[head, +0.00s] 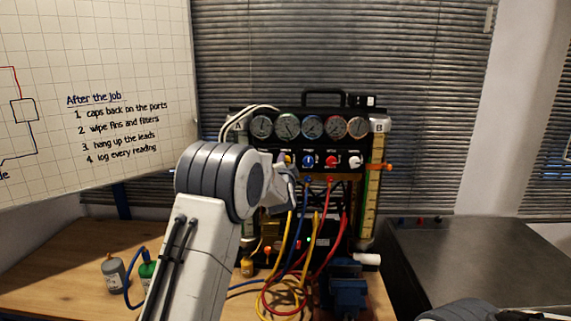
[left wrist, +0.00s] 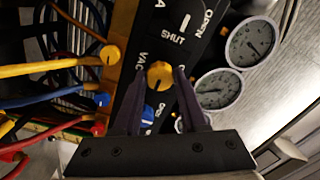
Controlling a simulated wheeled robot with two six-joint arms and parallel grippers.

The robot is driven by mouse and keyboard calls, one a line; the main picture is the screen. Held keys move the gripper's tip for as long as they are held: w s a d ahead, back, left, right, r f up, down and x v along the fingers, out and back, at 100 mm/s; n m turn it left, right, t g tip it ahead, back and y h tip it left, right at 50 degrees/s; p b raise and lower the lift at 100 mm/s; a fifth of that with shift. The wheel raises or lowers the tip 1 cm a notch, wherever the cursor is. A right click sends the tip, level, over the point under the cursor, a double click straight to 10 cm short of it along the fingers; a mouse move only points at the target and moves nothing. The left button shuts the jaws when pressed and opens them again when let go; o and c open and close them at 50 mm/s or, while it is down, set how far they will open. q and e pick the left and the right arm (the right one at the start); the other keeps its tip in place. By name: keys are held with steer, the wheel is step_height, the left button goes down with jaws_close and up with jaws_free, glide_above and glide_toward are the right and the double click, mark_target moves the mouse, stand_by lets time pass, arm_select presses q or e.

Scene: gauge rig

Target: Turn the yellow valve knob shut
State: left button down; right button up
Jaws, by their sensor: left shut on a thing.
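The yellow valve knob (left wrist: 159,74) shows in the left wrist view on the black panel, beside lettering that reads SHUT and OPEN. My left gripper (left wrist: 158,80) has one finger on each side of the knob and is shut on it. I cannot tell the knob's exact setting. In the head view my left gripper (head: 287,176) is at the left of the panel's knob row, and its arm hides part of the rig's left side. My right gripper does not show.
Blue (head: 308,161), red (head: 332,161) and white (head: 355,161) knobs sit right of the gripper, below a row of gauges (head: 312,127). Hoses (head: 322,235) hang below. A blue vise (head: 347,288) and bottles (head: 114,272) stand on the wooden bench (head: 60,265).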

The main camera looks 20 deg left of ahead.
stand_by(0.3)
arm_select(q)
steer(key=shift+c, duration=2.2)
jaws_free()
steer(key=shift+s, duration=0.1)
steer(key=b+v, duration=0.3)
steer(key=v, duration=0.7)
steer(key=shift+b, duration=0.4)
steer(key=shift+s+d, duration=0.1)
